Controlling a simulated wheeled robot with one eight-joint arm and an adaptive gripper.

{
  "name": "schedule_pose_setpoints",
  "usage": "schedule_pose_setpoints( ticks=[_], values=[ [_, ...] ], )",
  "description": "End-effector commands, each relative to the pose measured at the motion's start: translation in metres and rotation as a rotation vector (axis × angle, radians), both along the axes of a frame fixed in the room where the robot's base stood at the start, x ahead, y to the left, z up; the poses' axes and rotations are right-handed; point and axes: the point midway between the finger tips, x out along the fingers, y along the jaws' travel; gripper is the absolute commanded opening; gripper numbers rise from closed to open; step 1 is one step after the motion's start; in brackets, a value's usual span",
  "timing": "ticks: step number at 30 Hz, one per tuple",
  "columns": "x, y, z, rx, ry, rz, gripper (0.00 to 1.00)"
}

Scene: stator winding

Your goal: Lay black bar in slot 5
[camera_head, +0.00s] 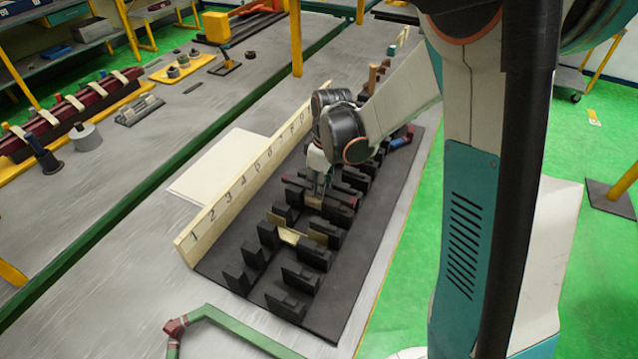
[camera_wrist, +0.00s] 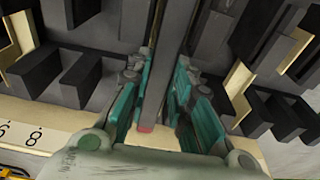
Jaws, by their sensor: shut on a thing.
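The dark slotted fixture (camera_head: 215,268) has rows of black blocks. A pale numbered strip (camera_head: 222,207) runs along its left edge. My gripper (camera_head: 317,186) is low over the middle of the fixture, among the blocks. In the wrist view, my gripper (camera_wrist: 160,105) has its teal fingers on both sides of a long black bar (camera_wrist: 159,75) and is shut on it. A reddish end of the bar shows near the palm. The bar lies close to the blocks; I cannot tell whether it is inside a slot, or which one.
A white sheet (camera_head: 218,165) lies left of the numbered strip. A green frame with a red corner (camera_head: 175,327) is at the front. A maroon part with pale bands (camera_head: 75,112) and several metal pieces lie at the far left. Black blocks stand close on both sides of my fingers.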

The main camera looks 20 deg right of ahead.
Motion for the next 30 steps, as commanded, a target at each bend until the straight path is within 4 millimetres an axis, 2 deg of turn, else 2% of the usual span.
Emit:
schedule_pose_setpoints(
  ticks=[30],
  values=[
    [0.000, 0.000, -0.029, 0.001, 0.001, 0.000, 0.00]
  ],
)
